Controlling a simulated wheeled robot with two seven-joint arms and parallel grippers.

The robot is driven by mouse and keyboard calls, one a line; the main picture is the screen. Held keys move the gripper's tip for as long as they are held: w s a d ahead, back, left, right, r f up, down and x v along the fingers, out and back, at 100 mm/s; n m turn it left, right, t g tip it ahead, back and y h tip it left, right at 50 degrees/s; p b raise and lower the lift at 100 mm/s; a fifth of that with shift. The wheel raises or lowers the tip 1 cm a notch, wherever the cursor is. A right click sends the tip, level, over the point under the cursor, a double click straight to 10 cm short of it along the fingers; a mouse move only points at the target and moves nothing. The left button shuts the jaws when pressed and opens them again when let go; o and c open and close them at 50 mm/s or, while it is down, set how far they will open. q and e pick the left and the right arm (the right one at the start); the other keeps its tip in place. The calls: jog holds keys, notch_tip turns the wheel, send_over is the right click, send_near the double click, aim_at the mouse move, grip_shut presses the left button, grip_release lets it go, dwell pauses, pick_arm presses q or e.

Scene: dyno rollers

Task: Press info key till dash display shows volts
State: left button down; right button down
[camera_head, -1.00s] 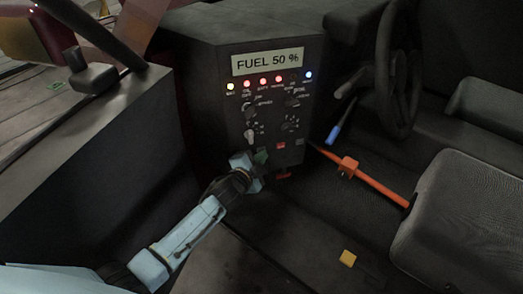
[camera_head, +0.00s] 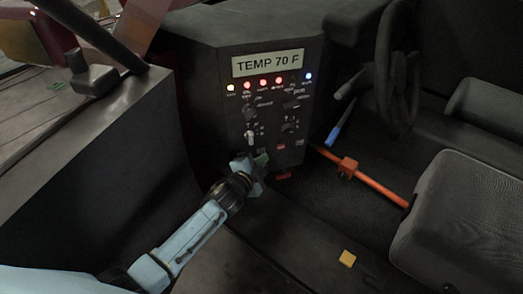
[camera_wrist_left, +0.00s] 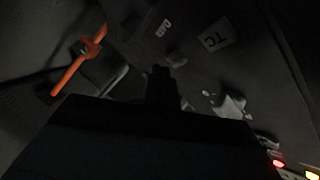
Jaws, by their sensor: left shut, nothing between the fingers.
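The dash display (camera_head: 268,63) on the dark console reads "TEMP 70 F". My left gripper (camera_head: 258,163) is shut and empty, low at the console's front face, below the knobs. A small dark green patch shows at its tip; whether it touches a key there I cannot tell. I cannot pick out which control is the info key. My right gripper is out of view.
A row of lit lamps (camera_head: 263,84) and several knobs (camera_head: 292,105) are on the console (camera_head: 220,120). To the right are an orange bar (camera_head: 381,187), a blue-tipped lever (camera_head: 334,134), a steering wheel (camera_head: 383,75) and a seat (camera_head: 455,215).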

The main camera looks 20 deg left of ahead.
pick_arm(q)
jog(key=shift+s, duration=0.15)
jog(key=shift+s+d+p, duration=0.3)
jog(key=shift+s+d, duration=0.45)
jog(key=shift+s, duration=0.25)
jog(key=shift+s+d+p, duration=0.25)
jog(key=shift+s+d, duration=0.5)
jog(key=shift+s, duration=0.25)
